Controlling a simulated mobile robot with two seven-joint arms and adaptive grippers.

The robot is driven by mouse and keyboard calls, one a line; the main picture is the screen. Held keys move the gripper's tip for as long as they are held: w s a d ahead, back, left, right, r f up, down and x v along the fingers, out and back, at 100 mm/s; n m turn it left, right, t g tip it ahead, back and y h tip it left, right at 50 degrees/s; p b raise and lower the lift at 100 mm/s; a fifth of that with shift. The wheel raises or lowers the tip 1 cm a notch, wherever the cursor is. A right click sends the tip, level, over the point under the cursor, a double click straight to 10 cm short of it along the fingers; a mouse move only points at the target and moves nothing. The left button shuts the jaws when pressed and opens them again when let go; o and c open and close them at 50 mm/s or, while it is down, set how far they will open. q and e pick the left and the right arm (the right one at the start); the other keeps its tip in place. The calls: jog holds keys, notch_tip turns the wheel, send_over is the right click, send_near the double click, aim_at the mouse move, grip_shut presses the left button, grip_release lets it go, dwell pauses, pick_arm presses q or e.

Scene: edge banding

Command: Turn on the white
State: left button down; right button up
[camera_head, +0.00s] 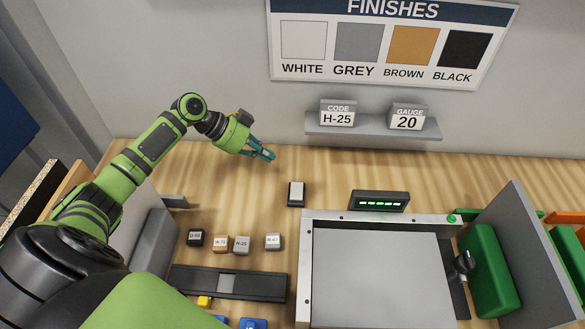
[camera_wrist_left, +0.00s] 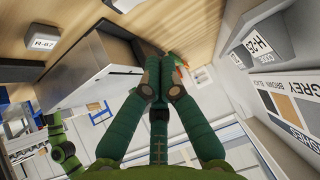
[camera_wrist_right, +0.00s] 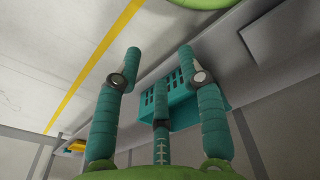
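A small black block with a white top (camera_head: 297,193), which looks like a switch, stands on the wooden bench left of the display; I cannot tell its on or off state. My left gripper (camera_head: 269,156) hangs above the bench, behind and left of this block, apart from it. In the left wrist view its fingertips (camera_wrist_left: 160,62) come together with nothing visible between them. My right gripper (camera_wrist_right: 160,66) is out of the head view; in the right wrist view its fingers are spread and empty. A white swatch (camera_head: 303,40) labelled WHITE is on the wall board.
Several small labelled cubes (camera_head: 241,245) stand at the left front, behind a dark rail (camera_head: 190,279). A machine with a grey panel (camera_head: 380,275) and a display (camera_head: 380,201) with green marks is at the right. A wall shelf (camera_head: 372,129) holds H-25 and 20 signs.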

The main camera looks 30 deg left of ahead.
pick_arm(q)
jog(key=b, duration=0.4)
send_over(294, 185)
jog(key=f, duration=0.7)
jog(key=shift+s, duration=0.35)
jog(key=f+b, duration=0.1)
jog(key=f, duration=0.1)
jog(key=shift+w+f+b, duration=0.25)
jog(key=shift+f+b, duration=0.05)
jog(key=shift+b, duration=0.05)
jog(key=shift+a+f+b, duration=0.1)
jog(key=shift+f+b, duration=0.25)
jog(key=shift+f, duration=0.3)
pick_arm(e)
notch_tip(294, 185, down, 6)
jog(key=s, duration=0.1)
jog(key=shift+f, duration=0.25)
